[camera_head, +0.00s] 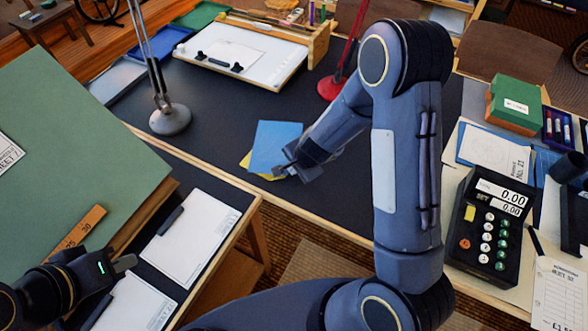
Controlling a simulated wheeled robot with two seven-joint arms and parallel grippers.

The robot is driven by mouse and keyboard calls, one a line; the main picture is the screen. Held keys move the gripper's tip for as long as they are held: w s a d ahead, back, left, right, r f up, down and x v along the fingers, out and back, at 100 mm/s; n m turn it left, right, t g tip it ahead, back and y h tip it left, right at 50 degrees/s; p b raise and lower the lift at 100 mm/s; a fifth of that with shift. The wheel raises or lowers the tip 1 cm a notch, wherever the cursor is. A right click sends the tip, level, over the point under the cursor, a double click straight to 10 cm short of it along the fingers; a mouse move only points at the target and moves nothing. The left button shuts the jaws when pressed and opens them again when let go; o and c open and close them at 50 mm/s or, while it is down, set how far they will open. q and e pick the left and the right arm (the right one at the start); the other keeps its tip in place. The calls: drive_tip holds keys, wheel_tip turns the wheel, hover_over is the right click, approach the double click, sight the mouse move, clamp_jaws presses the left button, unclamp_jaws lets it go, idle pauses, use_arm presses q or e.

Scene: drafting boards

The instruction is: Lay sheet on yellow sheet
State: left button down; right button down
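A blue sheet (273,143) lies over a yellow sheet (246,165) near the front edge of the dark table. Only thin strips of the yellow sheet show, at the blue sheet's left and lower edges. The blue sheet is turned relative to the yellow one. I cannot tell whether it rests flat or is held slightly above. My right gripper (283,171) is at the blue sheet's lower right corner; whether its fingers pinch the sheet is not clear. My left gripper (124,264) is at the lower left, above clipboards and away from both sheets; its finger gap is not clear.
A grey lamp base (170,120) stands left of the sheets and a red lamp (331,87) behind them. A white drawing board (240,55) lies at the back. A calculator (487,232) and green box (515,104) are at right. Dark tabletop around the sheets is clear.

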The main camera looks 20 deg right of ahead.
drive_tip(key=shift+f+b, duration=0.6)
drive_tip(key=c, duration=1.7)
unclamp_jaws()
drive_tip(key=shift+r, duration=0.1)
